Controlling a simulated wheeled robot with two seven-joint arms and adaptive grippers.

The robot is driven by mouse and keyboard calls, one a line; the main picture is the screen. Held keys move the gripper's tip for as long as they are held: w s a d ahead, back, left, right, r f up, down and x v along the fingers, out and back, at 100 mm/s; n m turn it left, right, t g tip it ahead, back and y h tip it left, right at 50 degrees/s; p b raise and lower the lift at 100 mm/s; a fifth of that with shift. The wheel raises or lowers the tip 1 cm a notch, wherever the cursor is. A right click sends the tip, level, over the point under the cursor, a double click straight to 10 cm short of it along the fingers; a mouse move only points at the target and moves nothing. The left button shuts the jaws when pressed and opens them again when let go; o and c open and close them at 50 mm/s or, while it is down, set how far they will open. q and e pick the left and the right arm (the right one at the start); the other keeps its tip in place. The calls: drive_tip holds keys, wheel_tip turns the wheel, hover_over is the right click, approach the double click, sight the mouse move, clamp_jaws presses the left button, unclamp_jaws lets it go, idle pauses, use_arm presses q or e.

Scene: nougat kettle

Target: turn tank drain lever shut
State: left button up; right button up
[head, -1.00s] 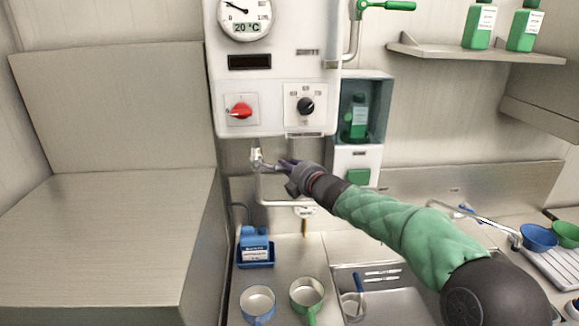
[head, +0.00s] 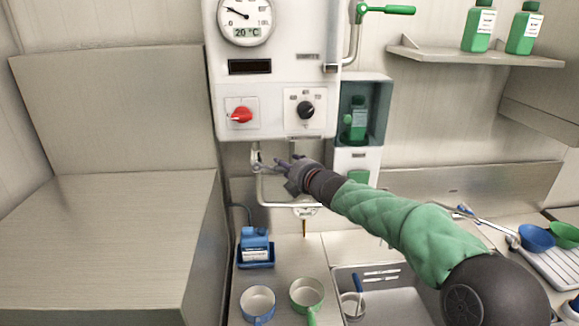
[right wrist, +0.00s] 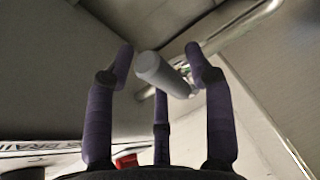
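The drain valve (head: 256,160) sits on the pipe under the white tank panel (head: 272,90). In the right wrist view the lever (right wrist: 160,72) shows as a grey rod with a rounded end. My right gripper (head: 277,163) is just to the right of the valve in the head view. In the wrist view its purple fingers (right wrist: 158,58) are spread to either side of the lever's end, with visible gaps. The third finger is below the rod; I cannot tell whether it touches. The lever is hard to make out in the head view. My left gripper is out of view.
A red knob (head: 241,115) and a black dial (head: 306,110) are on the panel above. A bent pipe (head: 284,204) runs below the valve.

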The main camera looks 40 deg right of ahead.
drive_tip(key=shift+s, duration=0.1)
drive_tip(key=v, duration=1.1)
drive_tip(key=shift+s, duration=0.4)
drive_tip(key=shift+r, duration=0.1)
